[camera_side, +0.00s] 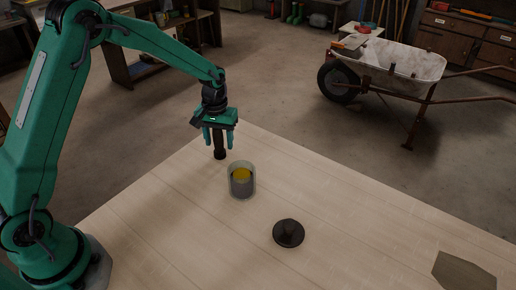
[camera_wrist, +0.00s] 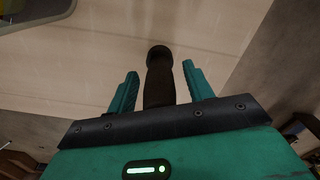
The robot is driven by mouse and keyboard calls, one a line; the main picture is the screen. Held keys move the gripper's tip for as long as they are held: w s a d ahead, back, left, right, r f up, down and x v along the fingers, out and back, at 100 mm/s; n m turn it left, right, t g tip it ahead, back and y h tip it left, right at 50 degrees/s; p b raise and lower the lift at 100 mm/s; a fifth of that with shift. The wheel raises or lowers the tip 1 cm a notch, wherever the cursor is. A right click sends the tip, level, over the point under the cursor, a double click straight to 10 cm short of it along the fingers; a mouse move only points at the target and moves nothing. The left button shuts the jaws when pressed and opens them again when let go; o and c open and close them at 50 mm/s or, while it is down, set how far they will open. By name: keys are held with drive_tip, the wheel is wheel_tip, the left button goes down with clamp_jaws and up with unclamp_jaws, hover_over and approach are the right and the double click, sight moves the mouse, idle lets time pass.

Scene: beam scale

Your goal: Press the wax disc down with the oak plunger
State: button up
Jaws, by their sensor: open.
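A dark brown rod, which looks like the oak plunger (camera_side: 219,154), stands upright on the table near its far edge. It also shows in the wrist view (camera_wrist: 159,75), between my gripper's fingers. My gripper (camera_side: 220,138) points down over it and is open, with a finger on either side. In the wrist view my gripper (camera_wrist: 160,85) shows gaps between the fingers and the rod. The yellow wax disc (camera_side: 242,174) lies inside a clear cylinder (camera_side: 241,190), just right of and nearer than the rod. The rod's upper part is hidden by my gripper in the side view.
A black round piece with a knob (camera_side: 288,233) rests on the table, nearer and right of the cylinder. A flat grey-brown slab (camera_side: 464,272) lies at the near right. The pale wooden table (camera_side: 350,215) is clear between them. A wheelbarrow (camera_side: 390,65) stands on the floor behind.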

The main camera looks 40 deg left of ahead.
idle(0.3)
drive_tip(key=c, duration=1.1)
drive_tip(key=shift+r, duration=0.75)
drive_tip(key=r, duration=0.3)
drive_tip(key=shift+s+d+r, duration=0.1)
drive_tip(key=shift+s+d, duration=0.05)
drive_tip(key=shift+d, duration=0.2)
drive_tip(key=s+d+r, duration=0.2)
drive_tip(key=d, duration=0.1)
drive_tip(key=s+d+r, duration=0.1)
drive_tip(key=d+r, duration=0.1)
drive_tip(key=d, duration=0.1)
drive_tip(key=s+d+r, duration=0.2)
drive_tip(key=d, duration=0.1)
drive_tip(key=shift+s+d+r, duration=0.15)
drive_tip(key=shift+s+r, duration=0.05)
drive_tip(key=shift+s, duration=0.1)
